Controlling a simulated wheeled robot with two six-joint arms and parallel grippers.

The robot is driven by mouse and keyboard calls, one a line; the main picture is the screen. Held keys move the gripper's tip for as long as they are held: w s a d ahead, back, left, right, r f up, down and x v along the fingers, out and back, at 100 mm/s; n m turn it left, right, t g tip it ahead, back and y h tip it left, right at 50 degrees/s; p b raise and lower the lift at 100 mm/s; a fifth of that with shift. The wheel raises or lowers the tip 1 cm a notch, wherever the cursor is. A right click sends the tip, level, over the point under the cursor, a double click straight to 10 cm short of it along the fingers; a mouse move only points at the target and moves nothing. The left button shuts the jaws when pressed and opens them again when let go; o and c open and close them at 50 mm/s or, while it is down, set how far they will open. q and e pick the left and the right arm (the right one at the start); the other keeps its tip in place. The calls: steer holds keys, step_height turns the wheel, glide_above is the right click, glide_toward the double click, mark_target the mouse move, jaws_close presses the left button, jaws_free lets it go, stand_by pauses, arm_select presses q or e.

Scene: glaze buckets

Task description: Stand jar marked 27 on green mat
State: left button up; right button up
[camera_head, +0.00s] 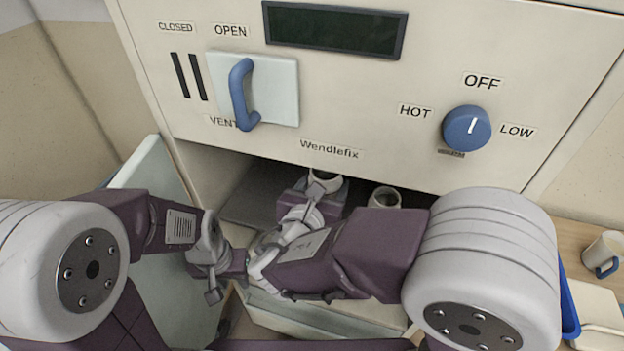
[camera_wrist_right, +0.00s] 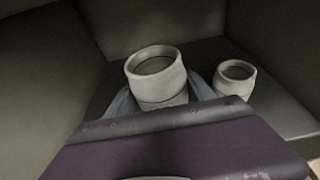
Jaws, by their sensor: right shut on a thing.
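A pale jar (camera_head: 324,181) with a dark opening stands inside the open cabinet. It also shows upright in the right wrist view (camera_wrist_right: 158,80). My right gripper (camera_head: 316,196) reaches into the cabinet and is shut on this jar, with a finger on each side in the wrist view (camera_wrist_right: 162,98). A second, smaller-looking pale jar (camera_head: 384,197) stands to its right, apart from the gripper; it also shows in the wrist view (camera_wrist_right: 236,80). No number is readable on either jar. My left gripper (camera_head: 214,272) is outside the cabinet; its jaw gap is unclear. I see no green mat.
The cabinet front (camera_head: 350,110) with a blue vent handle (camera_head: 241,93) and blue knob (camera_head: 466,128) hangs over the opening. A pale panel (camera_head: 152,170) stands at the left of the opening. A mug (camera_head: 602,252) and a blue-edged item (camera_head: 568,300) are at the far right.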

mark_target(331, 181)
steer(key=s+d+r, duration=0.2)
steer(key=s+r, duration=0.1)
steer(key=s, duration=0.1)
steer(key=shift+s+d+p, duration=0.2)
steer(key=shift+d+p, duration=0.15)
steer(key=shift+p, duration=0.05)
